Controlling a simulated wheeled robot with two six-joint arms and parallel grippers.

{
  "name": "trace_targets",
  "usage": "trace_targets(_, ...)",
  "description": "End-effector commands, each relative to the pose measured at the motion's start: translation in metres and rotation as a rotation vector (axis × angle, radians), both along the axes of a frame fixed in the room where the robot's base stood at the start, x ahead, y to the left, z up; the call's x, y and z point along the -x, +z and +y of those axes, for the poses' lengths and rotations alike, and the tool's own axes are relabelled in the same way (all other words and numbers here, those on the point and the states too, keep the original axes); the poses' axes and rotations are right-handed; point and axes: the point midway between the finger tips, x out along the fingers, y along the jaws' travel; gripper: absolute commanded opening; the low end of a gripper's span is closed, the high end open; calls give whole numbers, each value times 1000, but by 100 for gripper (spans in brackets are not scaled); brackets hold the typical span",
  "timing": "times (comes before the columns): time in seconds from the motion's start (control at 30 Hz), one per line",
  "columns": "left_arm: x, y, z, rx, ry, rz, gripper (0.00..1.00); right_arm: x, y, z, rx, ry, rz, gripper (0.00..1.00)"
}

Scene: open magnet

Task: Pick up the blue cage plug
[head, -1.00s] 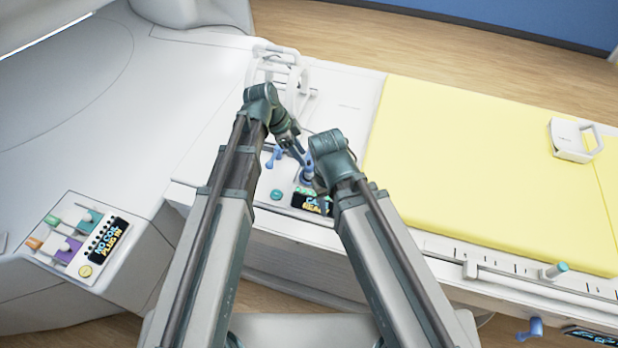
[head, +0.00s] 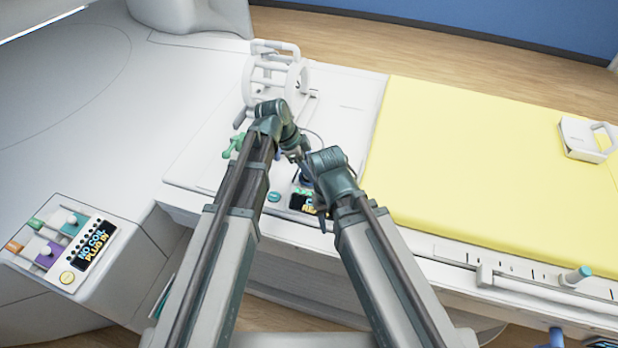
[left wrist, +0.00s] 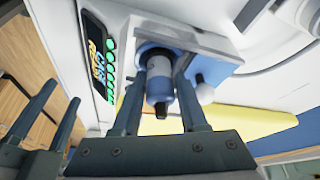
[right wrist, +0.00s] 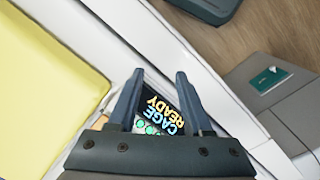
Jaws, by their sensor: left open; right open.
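The blue cage plug (left wrist: 159,84) stands in its socket in the left wrist view, a blue and grey cylinder with a dark tip. My left gripper (left wrist: 160,72) is open, with one finger on each side of it; I cannot tell whether they touch it. In the head view my left gripper (head: 302,158) hides most of the plug. My right gripper (right wrist: 153,80) is open and empty over the display (right wrist: 165,118) reading CAGE READY. Its fingers also show at the left of the left wrist view.
A white cage (head: 275,78) stands behind my left arm. A green lever (head: 234,146) is left of the arm. The yellow pad (head: 480,160) lies to the right. A console (head: 65,245) reading NO COIL PLUG IN is at lower left.

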Motion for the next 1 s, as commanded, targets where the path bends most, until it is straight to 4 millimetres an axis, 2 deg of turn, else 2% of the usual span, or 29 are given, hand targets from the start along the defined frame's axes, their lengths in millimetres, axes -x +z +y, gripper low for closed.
trace_targets(0.23,0,-2,-1,0,0,0,42,0,-2,0,0,0,0,50)
trace_targets(0.27,0,-2,-1,0,0,0,39,0,-2,0,0,0,0,50)
trace_targets(0.47,0,-2,-1,0,1,0,3,0,-2,0,0,0,0,50)
trace_targets(0.5,0,-2,-1,0,1,0,0,0,-2,0,0,0,0,50)
trace_targets(1.0,0,4,-1,0,1,-1,0,0,4,0,0,0,0,50)
